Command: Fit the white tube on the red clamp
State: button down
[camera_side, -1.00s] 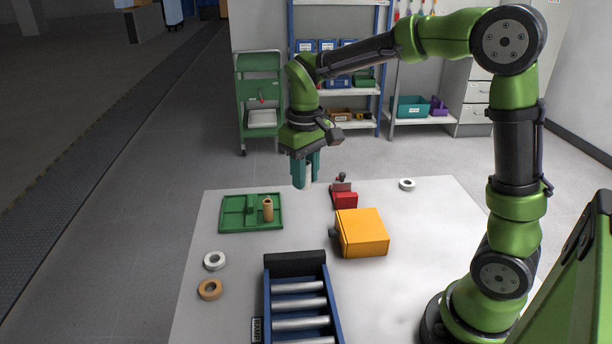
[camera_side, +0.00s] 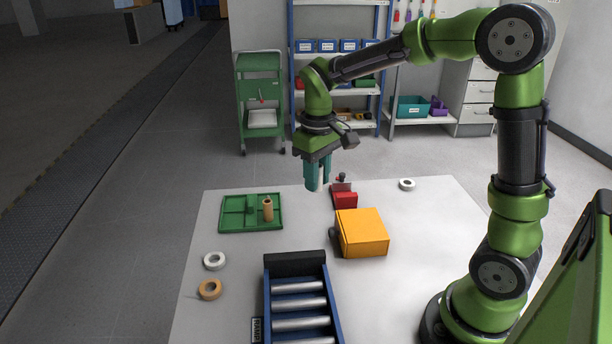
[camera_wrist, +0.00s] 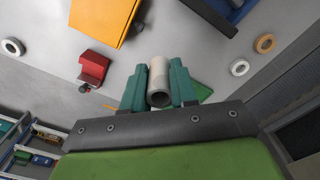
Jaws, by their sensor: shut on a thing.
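The white tube (camera_wrist: 158,79) is between the two teal fingers of my gripper (camera_wrist: 159,92) in the wrist view, its open end facing the camera. In the side view my gripper (camera_side: 317,184) holds it upright above the table, and the fingers hide most of the tube. The red clamp (camera_side: 344,197) stands on the table just right of the gripper and lower. The clamp also shows in the wrist view (camera_wrist: 93,66), left of the tube and apart from it.
A yellow box (camera_side: 362,232) stands in front of the clamp. A green tray (camera_side: 236,224) with a tan tube (camera_side: 268,210) lies at left. Rings of white (camera_side: 214,261) and tan (camera_side: 209,289) lie near a blue roller conveyor (camera_side: 328,286). Another white ring (camera_side: 407,184) lies back right.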

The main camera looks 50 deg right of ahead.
jog(key=shift+w+d+f+m, duration=0.35)
jog(key=shift+w+d+f, duration=0.4)
jog(key=shift+d+f, duration=1.8)
jog(key=shift+w+d+f+m, duration=0.4)
jog(key=shift+w+d+f, duration=0.6)
jog(key=shift+d, duration=2.9)
jog(key=shift+w+d+f+m, duration=0.45)
jog(key=shift+d+f, duration=1.65)
jog(key=shift+d, duration=1.1)
jog(key=shift+f, duration=0.95)
jog(key=shift+c, duration=2.2)
grip_release()
notch_tip(320, 180, up, 8)
jog(key=shift+f, duration=0.15)
jog(key=shift+w, duration=0.1)
